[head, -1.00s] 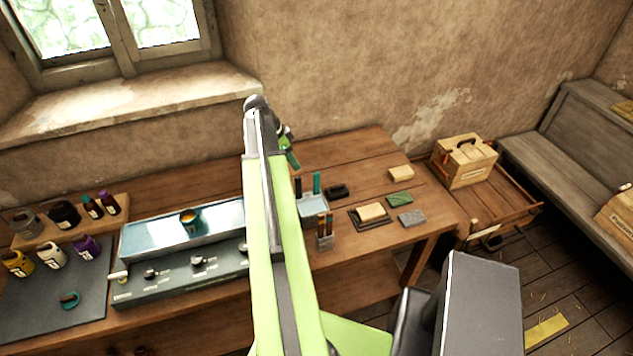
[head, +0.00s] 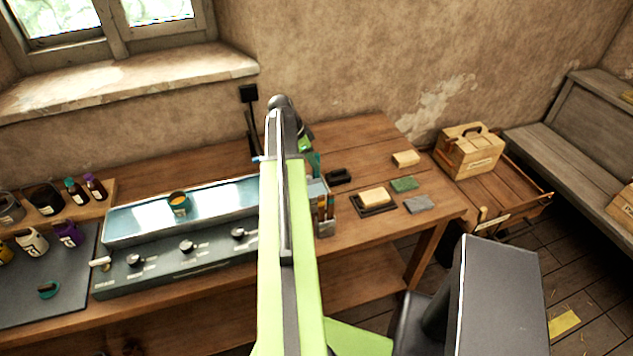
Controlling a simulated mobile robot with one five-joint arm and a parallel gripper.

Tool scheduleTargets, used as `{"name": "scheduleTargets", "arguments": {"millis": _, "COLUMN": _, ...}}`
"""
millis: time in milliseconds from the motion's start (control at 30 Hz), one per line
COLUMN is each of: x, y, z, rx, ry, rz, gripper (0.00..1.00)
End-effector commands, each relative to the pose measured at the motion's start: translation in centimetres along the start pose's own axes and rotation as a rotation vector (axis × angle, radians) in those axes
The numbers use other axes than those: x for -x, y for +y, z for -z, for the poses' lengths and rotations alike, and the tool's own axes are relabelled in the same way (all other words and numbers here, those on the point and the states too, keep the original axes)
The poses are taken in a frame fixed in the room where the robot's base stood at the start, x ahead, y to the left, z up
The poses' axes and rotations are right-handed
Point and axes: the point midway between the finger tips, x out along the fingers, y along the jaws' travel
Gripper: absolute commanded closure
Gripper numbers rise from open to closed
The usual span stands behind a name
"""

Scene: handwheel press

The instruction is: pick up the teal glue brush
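A teal upright handle (head: 315,162), which looks like the glue brush, stands at a pale holder (head: 318,188) on the workbench, just right of my raised arm. My arm covers part of the holder and whatever stands on its left. My gripper is mostly hidden behind my own arm; only a small dark and green part of the wrist end (head: 304,141) shows, just above the teal handle in the picture. I cannot see the fingertips, whether they touch the handle, or whether they hold anything.
A long grey console (head: 180,262) with knobs and a light tray lies left of my arm. Bottles, jars and a dark mat (head: 70,305) are further left. A small brush block (head: 325,228), sponges and pads lie right. A wooden box (head: 470,150) stands beyond the bench.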

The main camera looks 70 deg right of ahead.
Motion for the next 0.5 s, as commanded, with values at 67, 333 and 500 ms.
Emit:
{"name": "scheduleTargets", "arguments": {"millis": 67, "x": 0.1, "y": 0.0, "z": 0.0, "rx": 0.0, "ry": 0.0, "rz": 0.0, "gripper": 0.61}}
{"name": "scheduleTargets", "arguments": {"millis": 333, "x": -3.5, "y": -0.3, "z": -0.5, "rx": 0.0, "ry": 0.0, "rz": 0.0, "gripper": 0.61}}
{"name": "scheduleTargets", "arguments": {"millis": 500, "x": -5.4, "y": -0.2, "z": -0.4, "rx": 0.001, "ry": 0.0, "rz": 0.001, "gripper": 0.61}}
